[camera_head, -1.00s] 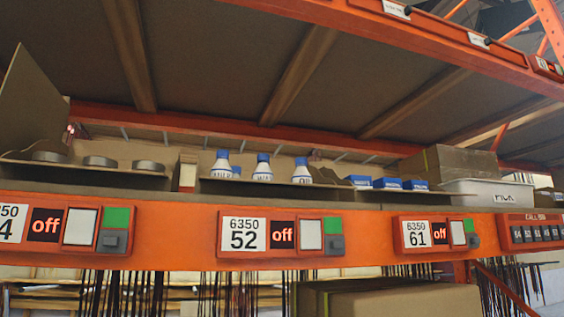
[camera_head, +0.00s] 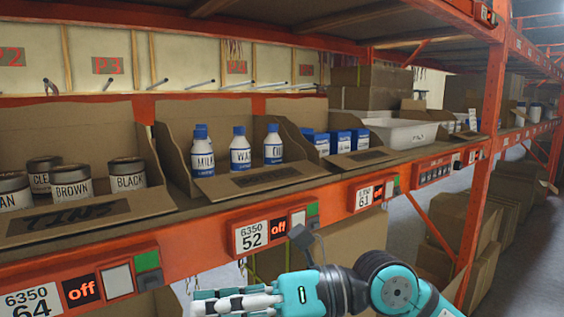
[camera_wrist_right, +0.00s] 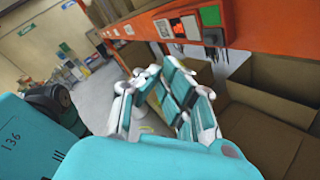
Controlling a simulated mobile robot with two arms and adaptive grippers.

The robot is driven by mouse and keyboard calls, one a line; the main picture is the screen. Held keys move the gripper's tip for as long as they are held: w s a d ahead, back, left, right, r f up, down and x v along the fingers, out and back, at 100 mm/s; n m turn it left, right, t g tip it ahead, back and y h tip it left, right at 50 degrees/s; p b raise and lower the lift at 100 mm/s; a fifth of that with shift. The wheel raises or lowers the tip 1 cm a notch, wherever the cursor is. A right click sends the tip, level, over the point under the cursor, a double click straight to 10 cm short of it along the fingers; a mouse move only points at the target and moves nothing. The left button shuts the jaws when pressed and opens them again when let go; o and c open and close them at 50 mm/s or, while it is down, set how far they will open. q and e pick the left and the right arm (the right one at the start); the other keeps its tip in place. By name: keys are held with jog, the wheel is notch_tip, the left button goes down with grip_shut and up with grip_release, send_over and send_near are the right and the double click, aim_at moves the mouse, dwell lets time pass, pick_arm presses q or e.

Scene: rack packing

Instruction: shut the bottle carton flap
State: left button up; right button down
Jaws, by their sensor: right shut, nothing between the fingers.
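The bottle carton (camera_head: 177,163) stands open on the shelf in the head view, with several white bottles (camera_head: 240,155) with blue caps inside. Its flap (camera_head: 255,182) is folded down flat toward the shelf's front edge, with a dark printed patch on it. My right gripper (camera_head: 205,303) is at the bottom of the head view, in front of and below the shelf beam, apart from the flap. Its fingers also show in the right wrist view (camera_wrist_right: 172,85), shut and empty. My left gripper is not in view.
A carton of labelled tins (camera_head: 72,185) stands to the left, its flap also down. Blue boxes (camera_head: 340,141) and a white bin (camera_head: 400,133) stand to the right. The orange shelf beam (camera_head: 200,243) with number displays runs along the front. Brown boxes (camera_wrist_right: 270,85) sit below.

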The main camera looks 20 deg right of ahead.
jog(key=w+d+r+t+h+p, duration=0.2)
jog(key=w+d+r+t+h, duration=0.25)
jog(key=w+d+h, duration=0.35)
jog(key=m+t+h+p, duration=0.2)
jog(key=m+t+h, duration=0.2)
jog(key=h, duration=0.1)
send_near(268, 177)
jog(key=s+d+f, duration=0.3)
jog(key=s+d, duration=0.1)
jog(key=shift+n+y, duration=0.3)
jog(key=p+x, duration=0.1)
jog(key=x, duration=0.8)
jog(key=shift+w+a+f, duration=0.1)
jog(key=shift+a+f, duration=0.05)
jog(key=shift+a, duration=0.05)
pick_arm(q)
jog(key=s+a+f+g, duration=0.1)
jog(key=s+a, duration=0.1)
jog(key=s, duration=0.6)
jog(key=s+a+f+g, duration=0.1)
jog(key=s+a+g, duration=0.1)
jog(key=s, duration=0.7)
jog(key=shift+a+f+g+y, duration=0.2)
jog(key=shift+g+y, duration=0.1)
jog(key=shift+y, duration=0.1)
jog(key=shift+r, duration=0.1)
